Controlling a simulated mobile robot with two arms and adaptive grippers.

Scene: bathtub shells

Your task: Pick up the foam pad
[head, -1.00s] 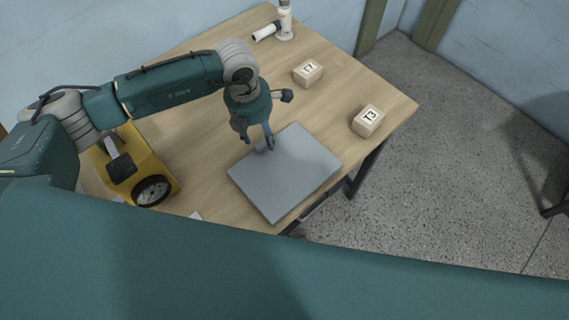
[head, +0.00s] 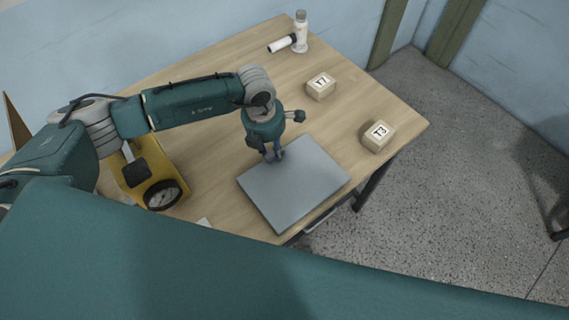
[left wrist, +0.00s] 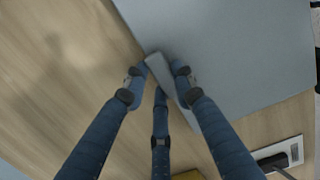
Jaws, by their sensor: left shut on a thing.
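The foam pad (head: 295,185) is a flat grey slab lying on the wooden table, near its front edge. My left gripper (head: 274,157) comes down at the pad's far left edge, with its fingers close together there. In the left wrist view, the pad (left wrist: 240,50) fills the upper right, and the fingers of my left gripper (left wrist: 164,72) are shut on its edge, with the lighter side face showing between them. Whether the pad is clear of the table I cannot tell. My right gripper is not in view.
The table (head: 215,130) also carries a yellow device with a round gauge (head: 160,193) at left, two blocks marked T7 (head: 321,87) and T3 (head: 378,136), a white bottle (head: 301,32) and a white cylinder with a dark end (head: 282,44). Bare tabletop lies behind the pad.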

